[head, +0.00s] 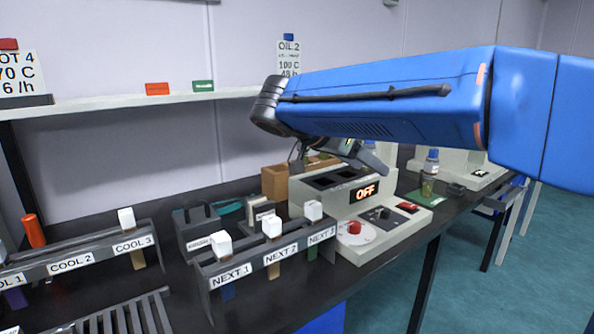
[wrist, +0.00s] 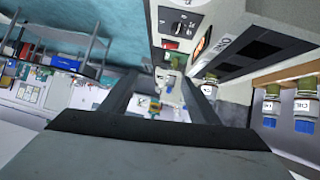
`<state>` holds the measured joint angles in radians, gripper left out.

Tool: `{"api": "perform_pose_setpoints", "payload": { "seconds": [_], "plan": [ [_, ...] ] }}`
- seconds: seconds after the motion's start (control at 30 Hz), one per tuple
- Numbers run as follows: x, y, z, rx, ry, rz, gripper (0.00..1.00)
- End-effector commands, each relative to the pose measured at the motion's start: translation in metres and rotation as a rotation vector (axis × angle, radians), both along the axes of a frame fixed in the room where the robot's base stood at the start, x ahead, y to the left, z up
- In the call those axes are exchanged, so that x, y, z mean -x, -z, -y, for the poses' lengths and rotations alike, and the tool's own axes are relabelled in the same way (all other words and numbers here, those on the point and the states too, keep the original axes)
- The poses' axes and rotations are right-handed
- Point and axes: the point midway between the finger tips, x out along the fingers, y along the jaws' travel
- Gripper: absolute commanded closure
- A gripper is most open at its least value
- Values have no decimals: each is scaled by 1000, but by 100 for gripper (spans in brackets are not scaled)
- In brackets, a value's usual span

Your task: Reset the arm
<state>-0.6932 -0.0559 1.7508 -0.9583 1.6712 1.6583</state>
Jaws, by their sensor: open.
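My blue arm (head: 380,95) reaches across the upper right of the head view, bent at a dark joint. My gripper (head: 365,155) hangs below it, above the bench unit, partly hidden by the arm. In the wrist view my gripper (wrist: 160,88) shows two dark fingers spread apart with nothing held between them. The light grey bench unit (head: 345,248) has an orange OFF display and dark slots on top. It also shows along the upper part of the wrist view (wrist: 178,62).
The NEXT rack (head: 250,263) and COOL rack (head: 80,263) hold white-topped pieces. A wooden box (head: 275,184) stands behind the unit, and a blue-capped bottle (head: 430,170) right of it. A wall shelf (head: 130,100) runs behind. Open floor (head: 480,290) lies front right.

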Motion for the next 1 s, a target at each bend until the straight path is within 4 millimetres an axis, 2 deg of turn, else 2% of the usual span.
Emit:
{"api": "perform_pose_setpoints", "payload": {
  "seconds": [0.17, 0.37, 0.5, 0.7, 1.0],
  "plan": [
    [14, 16, 28, -27, -43, -98, 44],
    [44, 45, 68, -83, -130, -250, 44],
    [79, 77, 101, -150, -236, -378, 44],
    [134, 125, 131, -254, -416, -506, 44],
    [211, 195, 146, -370, -700, -551, 44]
  ]
}}
